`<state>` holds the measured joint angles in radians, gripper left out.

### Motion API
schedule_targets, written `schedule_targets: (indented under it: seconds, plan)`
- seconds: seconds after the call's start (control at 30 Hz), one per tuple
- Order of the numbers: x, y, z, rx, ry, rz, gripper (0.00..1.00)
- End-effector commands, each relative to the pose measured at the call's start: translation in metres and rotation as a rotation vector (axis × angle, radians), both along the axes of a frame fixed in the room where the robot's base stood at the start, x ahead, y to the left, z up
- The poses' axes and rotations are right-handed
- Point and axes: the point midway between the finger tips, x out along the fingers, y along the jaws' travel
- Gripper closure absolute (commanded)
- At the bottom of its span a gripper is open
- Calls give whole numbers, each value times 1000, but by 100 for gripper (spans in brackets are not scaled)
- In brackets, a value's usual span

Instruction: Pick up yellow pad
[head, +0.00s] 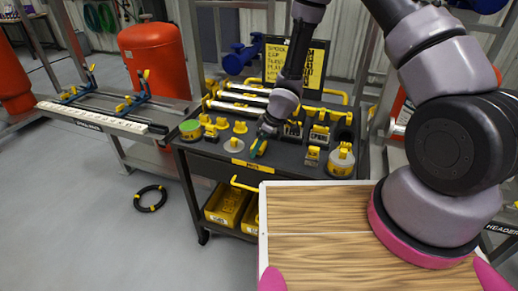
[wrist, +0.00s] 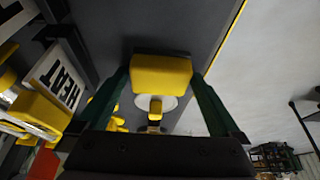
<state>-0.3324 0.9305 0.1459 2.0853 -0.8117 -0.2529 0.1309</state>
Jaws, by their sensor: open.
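My gripper (head: 259,147) is low over the black cart top in the head view, fingers pointing down. In the wrist view, its two dark green fingers stand apart on either side of a yellow block (wrist: 161,77), which looks like the yellow pad. The block lies between the fingertips, and no grip on it shows. A pale round disc with a yellow knob (wrist: 156,106) appears just below the block in that view. In the head view my gripper largely hides the spot, so the pad is hard to make out there.
The cart top (head: 205,153) holds several yellow-handled pieces close around my gripper, including a green-topped round one (head: 190,130) and a white round one (head: 341,160). A yellow lettered sign (head: 290,62) stands behind. A black ring (head: 150,198) lies on open floor at left.

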Motion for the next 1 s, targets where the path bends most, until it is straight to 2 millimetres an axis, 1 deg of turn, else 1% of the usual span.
schedule_targets:
  seconds: [0.17, 0.2, 0.27, 0.3, 0.4, 0.63, 0.77, 0.87, 1.0]
  plan:
    - [0, 0, 0, 0, -1, -1, 0]
    - [0, 0, 0, 0, -1, -1, 8]
    - [0, 0, 0, 0, 0, -1, 31]
    - [0, 0, 0, 0, 0, -1, 46]
    - [0, 0, 0, 0, 0, -1, 81]
    - [0, 0, 1, 0, -1, -1, 81]
    - [1, -1, 8, 0, 0, -2, 81]
    - [1, -1, 22, 1, -2, -4, 81]
    - [2, -1, 51, 3, -4, -4, 81]
